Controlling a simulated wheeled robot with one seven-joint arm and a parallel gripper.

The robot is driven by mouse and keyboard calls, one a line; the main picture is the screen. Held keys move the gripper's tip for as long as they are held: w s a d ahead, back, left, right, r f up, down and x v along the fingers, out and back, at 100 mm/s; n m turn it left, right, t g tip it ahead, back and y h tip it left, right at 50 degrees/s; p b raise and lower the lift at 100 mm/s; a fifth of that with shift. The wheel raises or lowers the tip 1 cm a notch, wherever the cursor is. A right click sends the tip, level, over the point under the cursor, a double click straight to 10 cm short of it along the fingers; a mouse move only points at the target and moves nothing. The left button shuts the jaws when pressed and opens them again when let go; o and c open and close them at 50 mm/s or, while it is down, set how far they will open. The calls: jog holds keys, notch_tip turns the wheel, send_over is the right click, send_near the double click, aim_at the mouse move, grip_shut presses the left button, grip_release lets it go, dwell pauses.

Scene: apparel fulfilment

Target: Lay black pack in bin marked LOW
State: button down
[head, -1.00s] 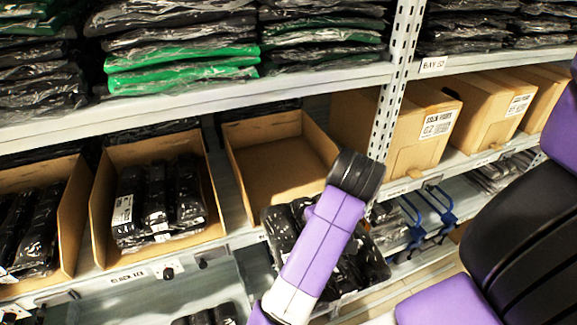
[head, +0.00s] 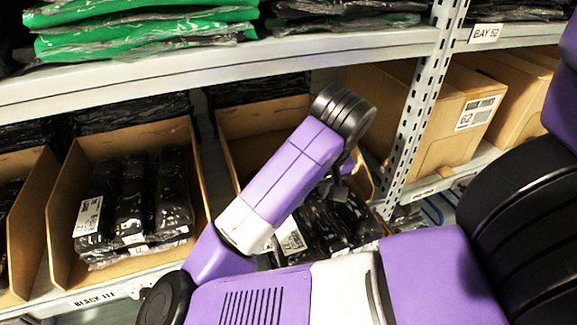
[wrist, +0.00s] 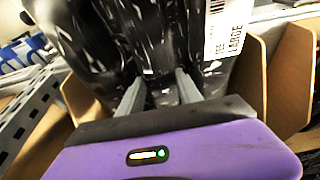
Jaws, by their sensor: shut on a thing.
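A black pack (head: 335,222) in shiny plastic hangs from my gripper, in front of the shelf edge in the head view. It fills the top of the wrist view (wrist: 145,35), with a white label reading "TEE LARGE". My gripper (wrist: 158,88) is shut on it, with a grey finger on either side of a fold. In the head view my arm hides most of the gripper. An open cardboard bin (head: 262,118) stands behind my arm; its visible inside looks empty. Cardboard walls (wrist: 284,88) show beyond the pack in the wrist view. I cannot read LOW on any bin.
A bin to the left (head: 62,235) holds several black packs, above a shelf label starting "BLACK". A perforated upright (head: 420,110) stands right of the empty bin, with closed cartons (head: 455,115) beyond. The upper shelf (head: 250,62) with green and black packs overhangs the bins.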

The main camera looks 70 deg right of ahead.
jog(key=shift+d+f+b, duration=0.1)
jog(key=shift+d+b, duration=0.25)
jog(key=shift+b, duration=0.15)
jog(key=w+d, duration=0.6)
jog(key=d, duration=0.1)
jog(key=w+d, duration=0.3)
jog(key=d, duration=0.1)
jog(key=shift+w+d+r+p, duration=0.1)
jog(key=shift+w+r+p, duration=0.2)
jog(key=shift+r, duration=0.1)
jog(key=shift+w+d+f, duration=0.15)
jog(key=shift+f, duration=0.65)
jog(key=shift+f, duration=0.2)
jog(key=c, duration=0.8)
grip_release()
jog(key=shift+r, duration=0.15)
